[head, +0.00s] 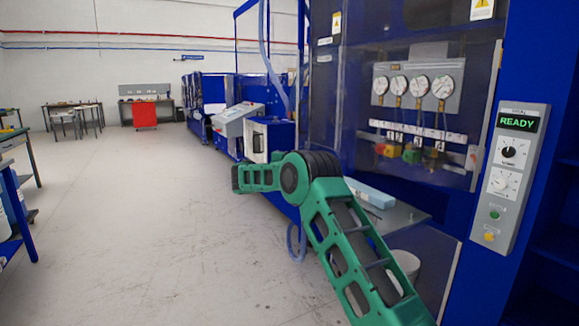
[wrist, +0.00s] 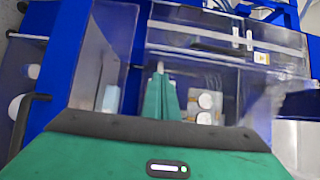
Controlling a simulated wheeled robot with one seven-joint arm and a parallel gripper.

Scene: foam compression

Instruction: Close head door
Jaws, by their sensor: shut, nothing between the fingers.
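The machine is a blue cabinet with clear panels. In the head view, a large clear panel (head: 345,125) stands in front of the gauges, but I cannot tell whether it is the head door. In the wrist view, a clear panel with a dark bar handle (wrist: 215,50) lies ahead and to the right of my gripper (wrist: 162,72). Another clear panel (wrist: 97,62) stands to its left. My gripper is shut and empty, its fingers pointing between these panels. Contact with either panel cannot be told. In the head view my green arm reaches left, and the fingertips are not distinguishable.
A control box reading READY (head: 517,165) is on the right post. Pressure gauges (head: 418,88) sit behind the clear panel. A light blue block (head: 372,196) lies on a grey shelf (head: 405,218). A white bucket (head: 405,264) is below. The floor (head: 150,220) at left is open.

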